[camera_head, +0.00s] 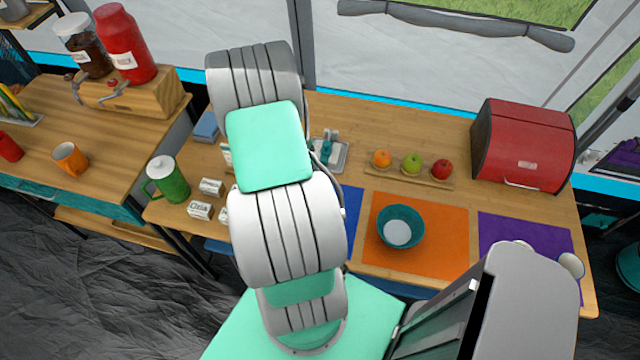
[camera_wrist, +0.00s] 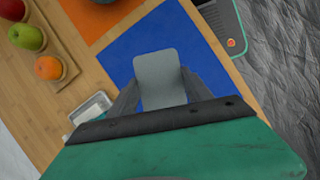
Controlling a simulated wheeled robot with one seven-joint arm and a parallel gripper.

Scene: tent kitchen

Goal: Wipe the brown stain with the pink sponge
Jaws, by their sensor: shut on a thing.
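My gripper (camera_wrist: 160,95) shows in the wrist view, low over the blue mat (camera_wrist: 145,48). Its dark fingers are shut on a flat, pale grey slab with rounded corners (camera_wrist: 158,72). No pink shows on the slab, so I cannot tell whether it is the sponge. In the head view my arm hides the gripper and most of the blue mat (camera_head: 353,217). I see no brown stain in either view.
An orange mat (camera_head: 440,255) with a teal bowl (camera_head: 401,222) lies right of the blue mat. A fruit board (camera_head: 400,175), red bread box (camera_head: 523,145) and small tray (camera_head: 339,163) stand behind. A green pitcher (camera_head: 172,182) is left.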

